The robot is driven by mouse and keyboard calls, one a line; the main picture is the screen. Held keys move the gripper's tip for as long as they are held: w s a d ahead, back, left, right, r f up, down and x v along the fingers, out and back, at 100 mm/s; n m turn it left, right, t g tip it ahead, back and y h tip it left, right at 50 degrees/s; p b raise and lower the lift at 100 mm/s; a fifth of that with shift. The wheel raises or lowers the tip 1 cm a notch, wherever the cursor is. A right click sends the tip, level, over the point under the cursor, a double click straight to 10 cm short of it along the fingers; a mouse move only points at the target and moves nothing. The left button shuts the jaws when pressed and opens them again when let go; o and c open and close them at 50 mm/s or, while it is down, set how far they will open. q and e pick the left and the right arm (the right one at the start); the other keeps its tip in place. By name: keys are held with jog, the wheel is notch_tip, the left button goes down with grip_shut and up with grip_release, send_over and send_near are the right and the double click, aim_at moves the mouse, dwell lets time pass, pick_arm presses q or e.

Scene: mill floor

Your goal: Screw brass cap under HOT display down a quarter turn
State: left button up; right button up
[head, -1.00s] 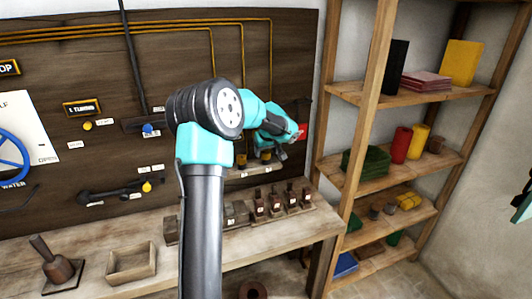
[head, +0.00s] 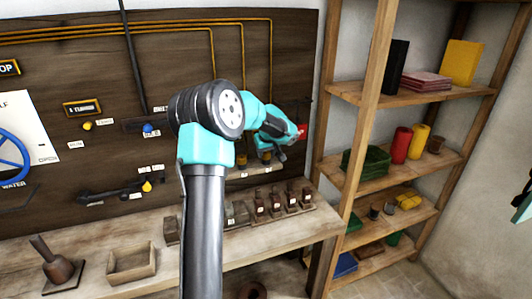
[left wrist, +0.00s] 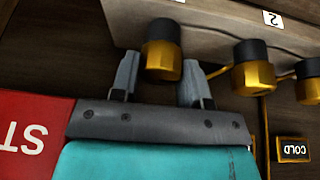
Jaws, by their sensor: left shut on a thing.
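My left gripper (head: 274,151) is at the right end of the dark wall panel, by the brass caps. In the left wrist view its two fingers (left wrist: 159,70) stand on either side of a brass cap (left wrist: 161,62) with a black upper part, and they are shut on it. Two more brass caps, a middle one (left wrist: 254,76) and one at the edge (left wrist: 309,84), stand to the right in that view. A COLD display (left wrist: 295,150) shows upside down. I cannot see a HOT display. The jaws of my right gripper are out of view.
A red sign (left wrist: 32,135) is close beside the gripper. Below, a wooden bench (head: 285,238) carries several small dark bottles (head: 275,199) and an open box (head: 131,262). A wooden shelf unit (head: 345,150) stands close on the right.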

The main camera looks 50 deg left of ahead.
pick_arm(q)
jog(key=shift+m, duration=0.3)
jog(key=shift+m+t, duration=0.3)
jog(key=shift+m, duration=0.2)
jog(key=o, duration=0.9)
jog(key=shift+r, duration=0.15)
jog(key=v, duration=1.7)
jog(key=shift+a+r, duration=0.15)
jog(key=shift+r, duration=0.1)
